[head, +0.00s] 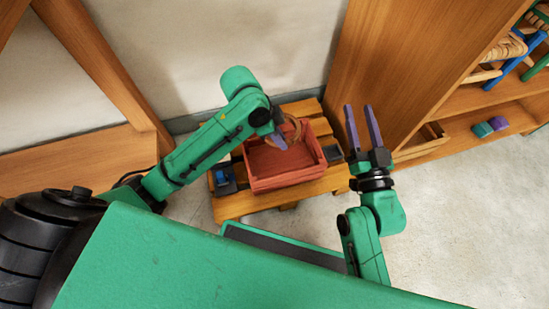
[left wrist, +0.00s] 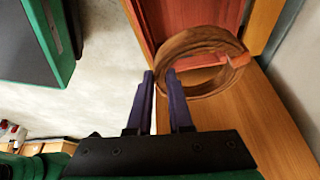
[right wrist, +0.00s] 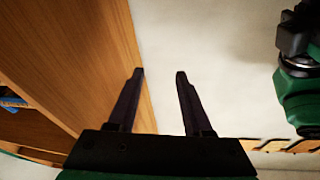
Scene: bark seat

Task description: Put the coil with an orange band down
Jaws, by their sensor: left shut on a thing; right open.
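The coil is a brown ring with an orange band on one side, seen in the left wrist view (left wrist: 212,84) and small in the head view (head: 297,126). My left gripper (head: 279,139) is shut on the coil's edge; its fingertips (left wrist: 159,73) pinch the ring wall. In the head view the coil is over the back part of a red crate (head: 285,182); its exact height above the crate is hard to tell. My right gripper (head: 358,106) is open and empty, to the right of the crate, and shows open in the right wrist view (right wrist: 160,72).
The crate stands on a slatted wooden bench (head: 232,208). A blue item (head: 225,182) lies left of the crate and a dark grey tray (head: 333,153) right of it. A wooden shelf unit (head: 385,75) rises at the right. Pale floor (head: 460,210) is clear at the lower right.

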